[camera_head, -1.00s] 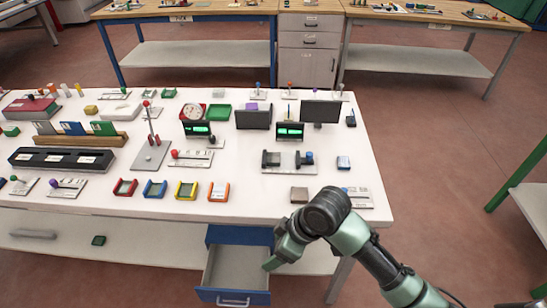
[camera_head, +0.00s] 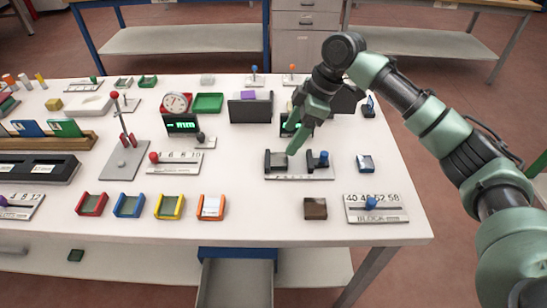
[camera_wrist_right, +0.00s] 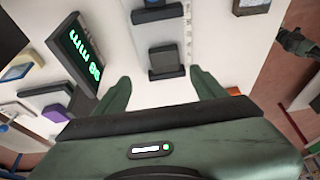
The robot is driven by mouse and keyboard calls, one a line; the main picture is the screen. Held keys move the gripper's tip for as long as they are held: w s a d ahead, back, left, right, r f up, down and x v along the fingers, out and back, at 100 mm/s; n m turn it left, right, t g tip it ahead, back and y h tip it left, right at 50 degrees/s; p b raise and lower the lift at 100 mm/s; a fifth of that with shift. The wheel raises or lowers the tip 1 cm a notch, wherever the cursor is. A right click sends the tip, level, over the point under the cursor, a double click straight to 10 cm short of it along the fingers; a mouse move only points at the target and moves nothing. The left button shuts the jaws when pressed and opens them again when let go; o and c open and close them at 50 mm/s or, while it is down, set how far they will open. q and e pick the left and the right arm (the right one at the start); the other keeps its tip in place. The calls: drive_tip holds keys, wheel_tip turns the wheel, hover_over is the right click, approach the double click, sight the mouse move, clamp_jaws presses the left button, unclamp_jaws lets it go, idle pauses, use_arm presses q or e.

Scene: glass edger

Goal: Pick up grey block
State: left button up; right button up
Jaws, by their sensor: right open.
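A dark grey block (camera_head: 275,160) stands on the left part of a pale fixture plate (camera_head: 300,177) near the middle of the table. In the right wrist view the grey block (camera_wrist_right: 165,62) lies just beyond the fingertips, roughly centred between them. My right gripper (camera_head: 297,135) is above and behind the fixture, fingers pointing down. Its fingers are apart and empty in the right wrist view (camera_wrist_right: 163,90). A dark piece with a blue knob (camera_head: 318,160) stands to the block's right. My left gripper is not in the head view; a dark gripper-like part (camera_wrist_right: 297,42) shows in the right wrist view.
A brownish block (camera_head: 315,208) lies in front of the fixture, left of a numbered slider plate (camera_head: 376,210). A green-digit display (camera_wrist_right: 75,50) stands close behind the fixture. Small coloured trays (camera_head: 170,206) line the front left. An open drawer (camera_head: 236,282) is below.

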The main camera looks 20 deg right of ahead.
sight(280, 159)
drive_tip(key=shift+s+a+f, duration=0.1)
drive_tip(key=shift+f, duration=0.1)
drive_tip(key=shift+s+a+f+p, duration=0.2)
drive_tip(key=shift+a+f, duration=0.05)
drive_tip(key=shift+f, duration=0.3)
drive_tip(key=shift+s+a+f+p, duration=0.15)
drive_tip(key=shift+a+f+p, duration=0.1)
drive_tip(key=shift+f, duration=0.3)
drive_tip(key=x, duration=0.3)
drive_tip(key=shift+w+d, duration=0.1)
drive_tip(key=shift+d, duration=0.1)
drive_tip(key=shift+a+f, duration=0.3)
drive_tip(key=shift+f, duration=0.35)
drive_tip(key=c, duration=1.5)
use_arm(q)
drive_tip(key=s, duration=0.1)
drive_tip(key=s+r, duration=0.1)
drive_tip(key=s, duration=0.1)
drive_tip(key=shift+s+a, duration=0.1)
use_arm(e)
drive_tip(key=shift+c, duration=0.2)
drive_tip(key=shift+r, duration=0.1)
